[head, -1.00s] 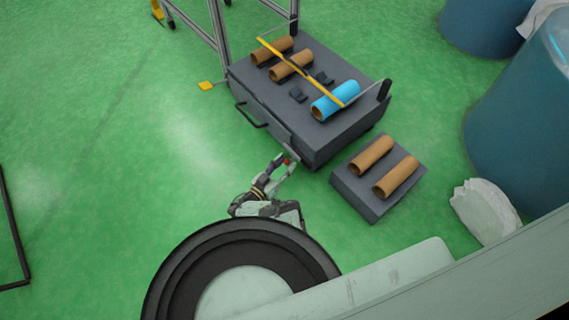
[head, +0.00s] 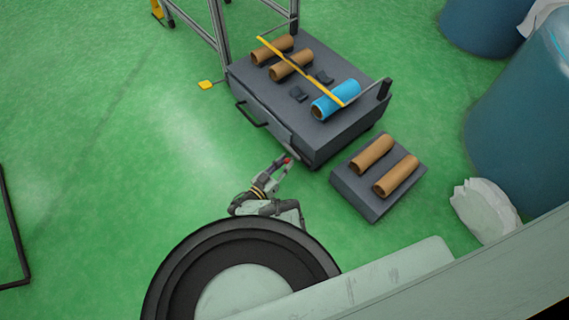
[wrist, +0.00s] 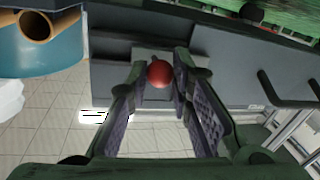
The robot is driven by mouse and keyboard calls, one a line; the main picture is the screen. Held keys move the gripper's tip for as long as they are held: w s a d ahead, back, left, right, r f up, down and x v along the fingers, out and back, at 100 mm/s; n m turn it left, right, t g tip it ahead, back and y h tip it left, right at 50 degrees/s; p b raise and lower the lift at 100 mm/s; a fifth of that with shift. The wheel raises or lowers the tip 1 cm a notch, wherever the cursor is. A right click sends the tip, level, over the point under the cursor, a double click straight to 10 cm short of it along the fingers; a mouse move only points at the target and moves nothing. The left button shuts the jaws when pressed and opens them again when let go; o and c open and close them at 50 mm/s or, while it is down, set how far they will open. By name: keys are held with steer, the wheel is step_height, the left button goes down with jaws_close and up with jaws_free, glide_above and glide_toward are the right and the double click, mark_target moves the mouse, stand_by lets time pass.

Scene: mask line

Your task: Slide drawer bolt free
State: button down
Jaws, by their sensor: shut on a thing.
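The bolt's round red knob (wrist: 159,73) shows in the middle of the wrist view, in front of the grey drawer unit (wrist: 225,88). My gripper (wrist: 159,80) has a finger on each side of the knob and is shut on it. In the head view my gripper (head: 286,164) is at the near lower corner of the grey drawer unit (head: 315,146), with a little red showing at its tips. The bolt's shaft is mostly hidden behind the knob and fingers. The drawer's black handle (head: 252,115) is left of my gripper in the head view.
Brown tubes (head: 291,65), a blue tube (head: 335,101) and a yellow bar (head: 300,70) are on the unit's top. A low grey block (head: 376,205) with two brown tubes stands to the right. Green floor (head: 110,150) is clear at left.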

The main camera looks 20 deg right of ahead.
steer(key=s+p, duration=0.1)
steer(key=s+d+p, duration=0.1)
steer(key=s, duration=0.2)
steer(key=shift+s+d+p, duration=0.15)
steer(key=shift+d+p, duration=0.15)
steer(key=shift+p, duration=0.1)
steer(key=c, duration=1.4)
jaws_free()
step_height(320, 180, up, 10)
